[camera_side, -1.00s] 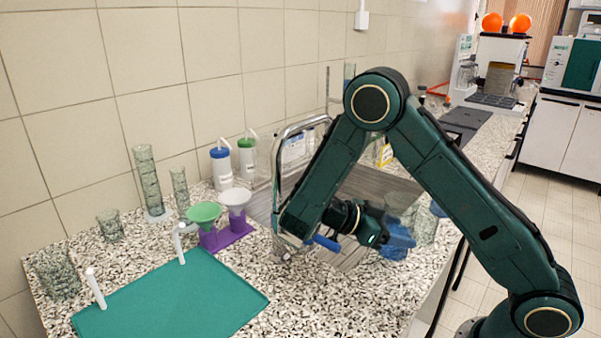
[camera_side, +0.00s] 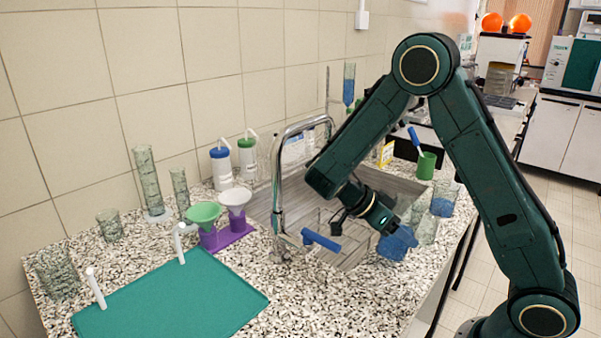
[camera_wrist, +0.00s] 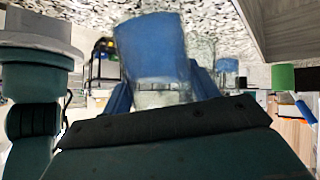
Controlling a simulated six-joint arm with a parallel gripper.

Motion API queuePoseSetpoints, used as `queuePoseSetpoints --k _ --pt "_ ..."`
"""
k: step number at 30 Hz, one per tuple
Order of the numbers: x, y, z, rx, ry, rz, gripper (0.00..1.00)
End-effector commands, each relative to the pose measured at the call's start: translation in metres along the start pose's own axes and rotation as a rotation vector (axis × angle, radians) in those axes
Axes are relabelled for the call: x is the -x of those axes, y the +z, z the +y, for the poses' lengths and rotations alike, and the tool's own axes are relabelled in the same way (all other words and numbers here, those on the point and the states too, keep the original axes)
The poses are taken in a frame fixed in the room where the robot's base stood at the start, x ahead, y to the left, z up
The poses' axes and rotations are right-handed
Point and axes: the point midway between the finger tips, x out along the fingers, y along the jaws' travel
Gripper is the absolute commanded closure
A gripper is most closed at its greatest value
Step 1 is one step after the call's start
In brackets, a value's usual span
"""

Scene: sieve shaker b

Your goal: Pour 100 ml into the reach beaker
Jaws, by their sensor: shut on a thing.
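My gripper (camera_side: 392,240) is shut on a glass beaker of blue liquid (camera_wrist: 152,45). The wrist view appears upside down; the blue fills the beaker's base end and clear glass shows toward its mouth. In the side view the held beaker (camera_side: 397,244) is partly hidden by my gripper, so I cannot tell its exact tilt. A clear-looking beaker (camera_side: 427,231) stands just right of it on the counter. Another beaker with blue liquid (camera_side: 443,205) stands behind that. I cannot tell which one is the reach beaker. No stream of liquid is visible.
A sink (camera_side: 350,255) with a tall tap (camera_side: 279,190) lies left of my gripper. A green cup (camera_side: 426,166) with a blue-handled tool stands behind. Funnels (camera_side: 204,212), wash bottles (camera_side: 221,166) and a teal mat (camera_side: 175,295) are at left. The counter's edge is close on the right.

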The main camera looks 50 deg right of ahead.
Motion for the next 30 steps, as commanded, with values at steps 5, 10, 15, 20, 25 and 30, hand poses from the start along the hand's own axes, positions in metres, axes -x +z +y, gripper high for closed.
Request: queuePoseSetpoints --k 5,10,15,20,25,30 --pt "-0.002 -0.004 -0.002 0.038 0.019 -0.079 0.77" --pt "-0.002 -0.009 -0.003 0.076 0.034 -0.153 0.77" --pt "0.000 -0.019 -0.004 0.114 0.050 -0.227 0.77" --pt "0.001 -0.023 -0.004 0.153 0.065 -0.296 0.77" --pt "0.003 -0.023 -0.004 0.187 0.078 -0.355 0.77" --pt "0.003 -0.023 -0.004 0.194 0.080 -0.365 0.77"
